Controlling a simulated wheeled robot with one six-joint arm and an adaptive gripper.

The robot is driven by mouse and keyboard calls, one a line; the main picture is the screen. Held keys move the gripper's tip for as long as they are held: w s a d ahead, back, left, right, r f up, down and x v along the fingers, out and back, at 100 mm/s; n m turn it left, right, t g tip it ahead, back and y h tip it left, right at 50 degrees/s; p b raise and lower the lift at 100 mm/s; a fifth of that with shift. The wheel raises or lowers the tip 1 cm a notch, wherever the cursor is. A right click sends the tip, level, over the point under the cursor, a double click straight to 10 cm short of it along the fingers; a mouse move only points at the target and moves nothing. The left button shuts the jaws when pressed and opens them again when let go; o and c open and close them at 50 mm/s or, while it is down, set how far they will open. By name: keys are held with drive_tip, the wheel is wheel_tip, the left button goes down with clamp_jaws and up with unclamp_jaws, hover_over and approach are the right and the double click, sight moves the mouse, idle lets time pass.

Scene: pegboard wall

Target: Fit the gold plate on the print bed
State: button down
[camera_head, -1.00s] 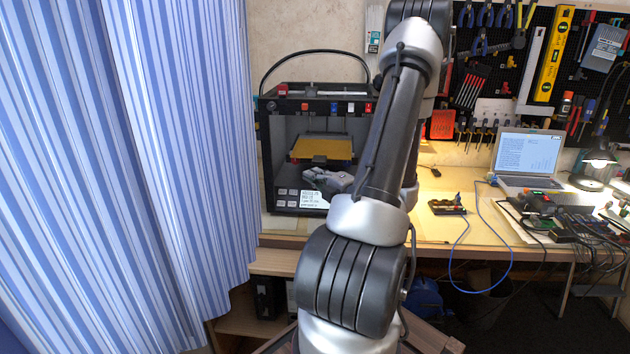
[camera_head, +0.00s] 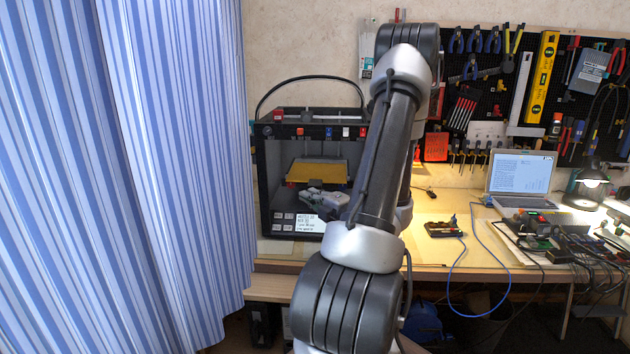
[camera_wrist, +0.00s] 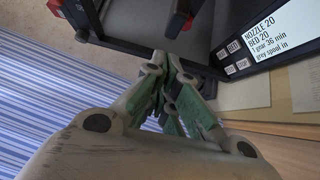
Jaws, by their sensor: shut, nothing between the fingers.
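The gold plate (camera_head: 318,172) lies over the print bed inside the dark-framed printer (camera_head: 262,185) in the head view. A strip of the dark bed (camera_head: 322,158) shows behind its rear edge. I cannot tell whether the plate sits flush on the bed. My gripper (camera_head: 309,196) is shut and empty, just below and in front of the plate, at the printer's open front. In the wrist view my gripper (camera_wrist: 172,122) has its green-padded fingers together, beside the printer's lower front frame. The plate cannot be made out in the wrist view.
The printer's screen (camera_head: 311,223) is just below my gripper; it also shows in the wrist view (camera_wrist: 270,38). A striped curtain (camera_head: 120,180) hangs close on the left. A small tool tray (camera_head: 444,228) and a laptop (camera_head: 522,178) stand on the bench to the right.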

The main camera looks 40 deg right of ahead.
sight(317, 187)
drive_tip(key=shift+w+d, duration=1.2)
drive_tip(key=shift+d, duration=0.2)
drive_tip(key=shift+w+d, duration=1.2)
drive_tip(key=shift+d, duration=0.25)
drive_tip(key=s+a, duration=0.5)
drive_tip(key=a, duration=0.1)
idle(0.3)
drive_tip(key=shift+s, duration=0.1)
idle(0.3)
